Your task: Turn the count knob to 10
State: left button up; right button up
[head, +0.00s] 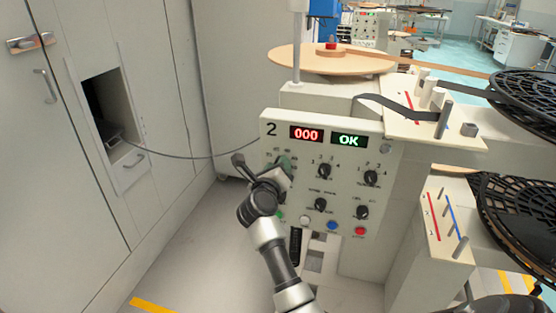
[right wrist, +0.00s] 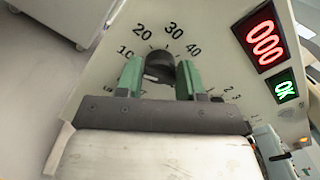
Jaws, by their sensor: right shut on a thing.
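The count knob (right wrist: 158,62) is a dark round knob on a pale panel, ringed by printed numbers including 10, 20, 30 and 40. In the right wrist view, the 10 is at its upper left. My right gripper (right wrist: 160,78) is shut on it, with a green finger on each side. I cannot tell clearly which number the knob points to. In the head view, my right gripper (head: 284,166) is at the panel's upper left and hides this knob. The panel (head: 288,152) bears the number 2. My left gripper is not in view.
A red display (head: 306,134) reads 000 and a green one (head: 349,140) reads OK. Other black knobs (head: 324,171) and coloured buttons (head: 332,225) sit right of and below my gripper. Grey cabinets (head: 150,60) stand at left, with open floor between.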

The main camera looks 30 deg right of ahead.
jog(key=shift+n, duration=0.3)
jog(key=o, duration=0.9)
jog(key=shift+a, duration=0.1)
